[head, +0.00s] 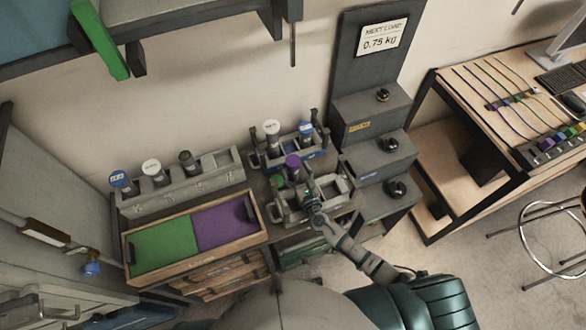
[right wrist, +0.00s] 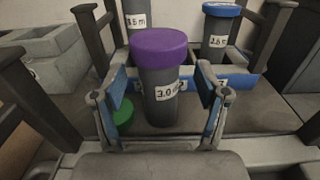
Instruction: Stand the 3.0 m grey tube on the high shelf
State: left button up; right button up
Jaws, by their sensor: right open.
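The grey tube labelled 3.0 (right wrist: 160,92) has a purple cap and stands upright. In the head view its purple cap (head: 292,161) shows just beyond my right gripper (head: 300,182). In the right wrist view my right gripper (right wrist: 162,90) is open, with one blue-padded finger on each side of the tube. I cannot tell whether either finger touches it. A raised shelf (head: 190,32) runs along the wall at the upper left of the head view; I cannot tell whether it is the high shelf. My left gripper is not in view.
A green cap (right wrist: 122,114) sits low beside the left finger. Behind stand a white-capped tube (head: 271,132) and a blue-capped tube (head: 306,130) in a rack. A grey rack (head: 215,178) with several tubes and a green-and-purple tray (head: 262,222) lie left. Grey steps (head: 372,108) stand right.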

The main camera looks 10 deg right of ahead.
jog(key=w, duration=0.2)
jog(key=shift+w+a, duration=0.35)
grip_shut()
